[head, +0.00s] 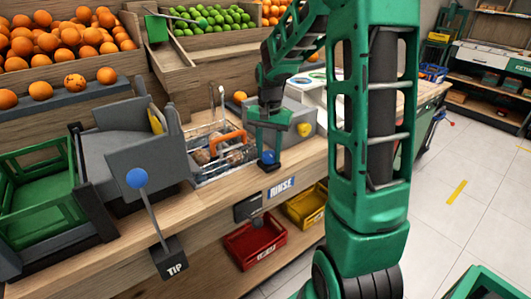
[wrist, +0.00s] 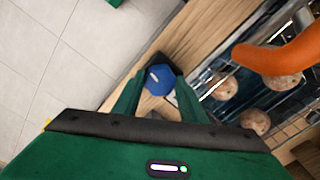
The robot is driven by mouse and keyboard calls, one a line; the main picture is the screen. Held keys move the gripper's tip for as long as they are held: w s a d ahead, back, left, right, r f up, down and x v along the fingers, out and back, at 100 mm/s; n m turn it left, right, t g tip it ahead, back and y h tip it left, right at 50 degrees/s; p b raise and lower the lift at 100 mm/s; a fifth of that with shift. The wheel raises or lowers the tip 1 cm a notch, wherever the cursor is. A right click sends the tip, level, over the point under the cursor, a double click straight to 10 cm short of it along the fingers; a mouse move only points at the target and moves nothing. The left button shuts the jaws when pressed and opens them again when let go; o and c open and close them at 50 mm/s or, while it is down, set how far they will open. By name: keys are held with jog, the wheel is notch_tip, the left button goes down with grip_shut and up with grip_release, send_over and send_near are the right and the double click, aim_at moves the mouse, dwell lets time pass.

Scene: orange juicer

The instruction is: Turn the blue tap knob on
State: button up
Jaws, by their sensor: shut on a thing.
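The blue tap knob (head: 268,157) sits at the front edge of the wooden counter, above the RINSE sign. It also shows in the wrist view (wrist: 159,79), between my two green fingers. My gripper (head: 266,150) reaches down onto the knob from above, and its fingers (wrist: 156,92) are shut on it. A small pale mark shows on the knob's top. The fingers cover parts of the knob's sides.
A wire basket (head: 222,172) with brown round items and an orange handle (wrist: 280,60) is close beside the gripper. A blue-ball lever (head: 137,179) with a TIP sign stands left. Red (head: 252,247) and yellow (head: 306,206) bins sit below the counter.

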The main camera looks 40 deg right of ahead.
aim_at(268, 153)
jog(key=shift+w+r+n, duration=0.1)
jog(key=shift+w+n, duration=0.15)
jog(key=shift+n, duration=0.85)
jog(key=o, duration=1.1)
jog(key=shift+c, duration=0.2)
jog(key=shift+s, duration=0.1)
notch_tip(268, 153, up, 11)
jog(key=shift+f, duration=0.2)
